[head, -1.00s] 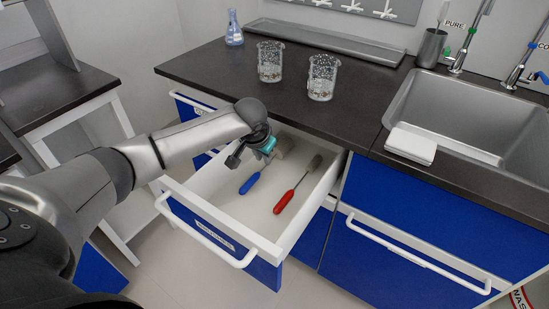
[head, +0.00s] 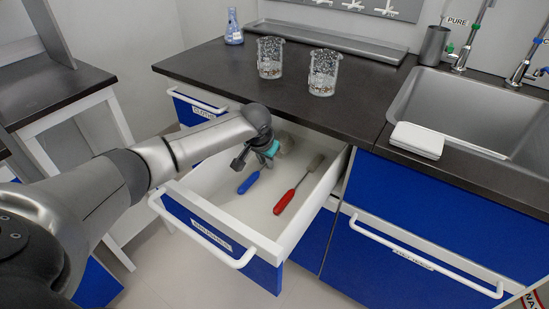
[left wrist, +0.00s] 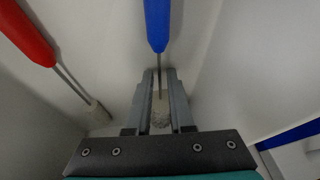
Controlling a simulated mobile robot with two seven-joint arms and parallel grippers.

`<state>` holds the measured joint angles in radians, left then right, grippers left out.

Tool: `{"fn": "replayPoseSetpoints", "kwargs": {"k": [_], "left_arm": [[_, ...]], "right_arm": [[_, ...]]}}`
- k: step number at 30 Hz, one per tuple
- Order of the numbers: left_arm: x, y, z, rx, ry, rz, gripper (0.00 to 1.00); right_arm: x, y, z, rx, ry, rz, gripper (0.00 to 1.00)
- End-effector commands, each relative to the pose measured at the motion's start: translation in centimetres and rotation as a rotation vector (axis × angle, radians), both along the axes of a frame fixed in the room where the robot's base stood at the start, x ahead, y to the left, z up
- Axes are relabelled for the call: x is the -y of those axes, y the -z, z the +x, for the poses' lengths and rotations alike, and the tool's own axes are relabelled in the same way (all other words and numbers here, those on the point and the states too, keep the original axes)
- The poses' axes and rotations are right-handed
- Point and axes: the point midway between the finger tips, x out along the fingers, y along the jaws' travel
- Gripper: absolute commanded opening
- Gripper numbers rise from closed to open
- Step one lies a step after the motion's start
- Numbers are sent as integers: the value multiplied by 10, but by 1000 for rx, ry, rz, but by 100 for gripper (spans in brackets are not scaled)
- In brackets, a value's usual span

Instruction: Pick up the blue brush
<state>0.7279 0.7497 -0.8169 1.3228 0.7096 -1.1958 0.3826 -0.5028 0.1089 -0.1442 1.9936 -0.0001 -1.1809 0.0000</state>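The blue brush (head: 249,182) lies in the open white drawer (head: 228,215), and its blue handle points toward the drawer front. In the left wrist view the blue handle (left wrist: 157,25) is at the top centre, with its thin metal shaft and pale bristle head running down between my fingers. My left gripper (head: 255,161) is above the brush inside the drawer. In the left wrist view its fingers (left wrist: 161,80) are apart, one on each side of the shaft, with a gap showing; contact is not visible. My right gripper is out of view.
A red-handled brush (head: 285,200) lies to the right in the same drawer; it also shows in the left wrist view (left wrist: 28,35). Drawer walls stand close around the gripper. Two glass beakers (head: 270,58) (head: 323,72) stand on the dark counter (head: 215,65) above.

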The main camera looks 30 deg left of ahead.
Motion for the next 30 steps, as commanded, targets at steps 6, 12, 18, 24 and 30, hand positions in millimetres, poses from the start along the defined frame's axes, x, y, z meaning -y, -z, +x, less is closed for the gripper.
{"fn": "replayPoseSetpoints", "kwargs": {"k": [6,12,18,24,30], "left_arm": [[0,0,0,1,1,0,20],[0,0,0,0,1,0,2],[0,0,0,0,1,0,0],[0,0,0,0,1,0,0],[0,0,0,0,1,0,0]], "right_arm": [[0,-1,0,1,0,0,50],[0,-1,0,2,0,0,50],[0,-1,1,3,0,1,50],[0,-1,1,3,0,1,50],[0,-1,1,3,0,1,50]]}}
